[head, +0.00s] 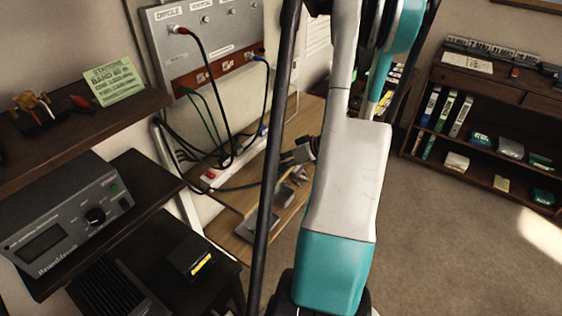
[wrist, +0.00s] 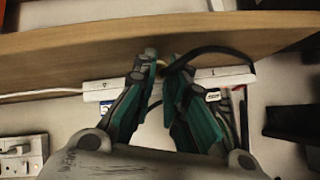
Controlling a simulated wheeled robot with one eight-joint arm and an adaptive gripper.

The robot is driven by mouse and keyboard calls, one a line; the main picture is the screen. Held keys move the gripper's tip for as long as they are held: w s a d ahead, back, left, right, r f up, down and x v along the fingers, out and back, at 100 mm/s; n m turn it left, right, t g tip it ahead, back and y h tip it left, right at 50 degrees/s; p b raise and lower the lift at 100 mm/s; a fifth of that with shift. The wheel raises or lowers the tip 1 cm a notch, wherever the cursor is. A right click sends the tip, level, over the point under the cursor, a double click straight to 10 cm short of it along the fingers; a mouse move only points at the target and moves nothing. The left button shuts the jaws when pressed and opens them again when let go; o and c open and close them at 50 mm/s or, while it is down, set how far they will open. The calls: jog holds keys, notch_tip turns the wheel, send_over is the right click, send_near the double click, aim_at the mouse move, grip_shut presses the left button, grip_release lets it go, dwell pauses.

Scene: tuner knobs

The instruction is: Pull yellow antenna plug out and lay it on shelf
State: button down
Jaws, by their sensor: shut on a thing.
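In the wrist view my gripper (wrist: 162,68) has its two green-padded fingers close together around a small yellowish piece (wrist: 163,65), which looks like the yellow antenna plug. The fingers hide most of it. A black cable (wrist: 205,50) loops from the fingertips to the right. The antenna panel (head: 228,34) on the wall carries a red plug (head: 181,31) and a blue plug (head: 250,57). A dark wooden shelf (head: 75,126) is at the left.
A white power strip (head: 216,176) with cables lies along a wooden board (head: 235,228); the strip also shows in the wrist view (wrist: 105,90). A green card (head: 115,82) and a small stand with clips (head: 38,108) occupy the shelf. A grey tuner (head: 65,215) sits below. The right floor is clear.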

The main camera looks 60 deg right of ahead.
jog(key=shift+s+a+f, duration=0.15)
jog(key=shift+a+f, duration=0.1)
jog(key=shift+f, duration=0.45)
jog(key=c, duration=1.6)
grip_release()
jog(key=shift+o, duration=0.6)
jog(key=shift+w+d+f, duration=0.1)
jog(key=shift+w+f, duration=0.05)
jog(key=shift+w, duration=0.05)
jog(key=shift+d+r, duration=0.1)
jog(key=shift+r, duration=0.25)
jog(key=shift+r+p, duration=0.85)
jog(key=shift+r, duration=0.55)
jog(key=shift+o, duration=0.6)
jog(key=o, duration=0.4)
jog(key=shift+o, duration=0.2)
